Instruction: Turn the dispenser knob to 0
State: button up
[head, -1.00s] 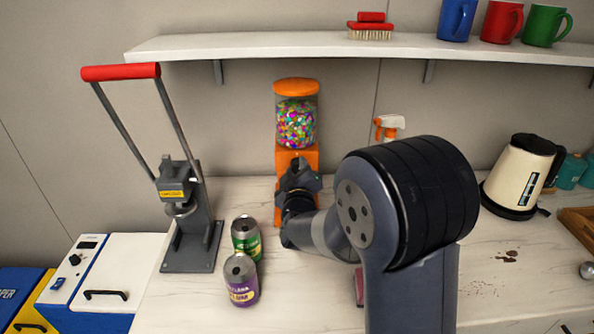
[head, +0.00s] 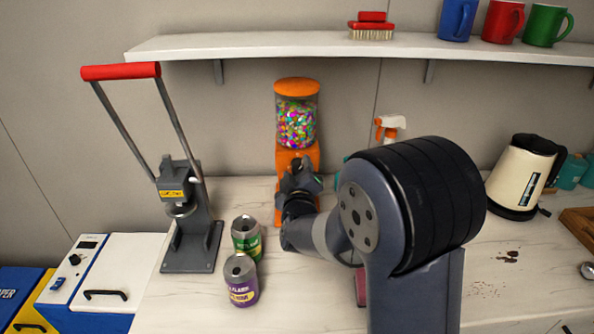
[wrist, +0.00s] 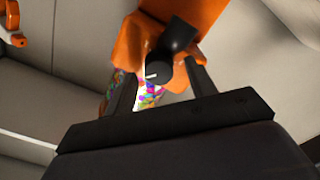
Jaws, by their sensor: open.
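The orange candy dispenser (head: 297,88) stands on the counter against the wall, its clear jar full of colourful candies. Its black round knob (wrist: 159,72), with a white pointer line, shows in the wrist view on the orange body (wrist: 195,18). My gripper (head: 300,168) is in front of the dispenser's lower body in the head view and covers the knob there. In the wrist view my gripper (wrist: 160,88) is open, with one finger on each side of the knob. I cannot tell whether the fingers touch it. No number marks are readable.
A green can (head: 246,238) and a purple can (head: 240,280) stand left of my arm. A grey lever press (head: 190,245) stands further left. A spray bottle (head: 390,125) and a cream kettle (head: 522,178) are to the right. A shelf (head: 300,43) runs above.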

jog(key=s+b, duration=0.1)
jog(key=s, duration=0.9)
jog(key=shift+d, duration=0.15)
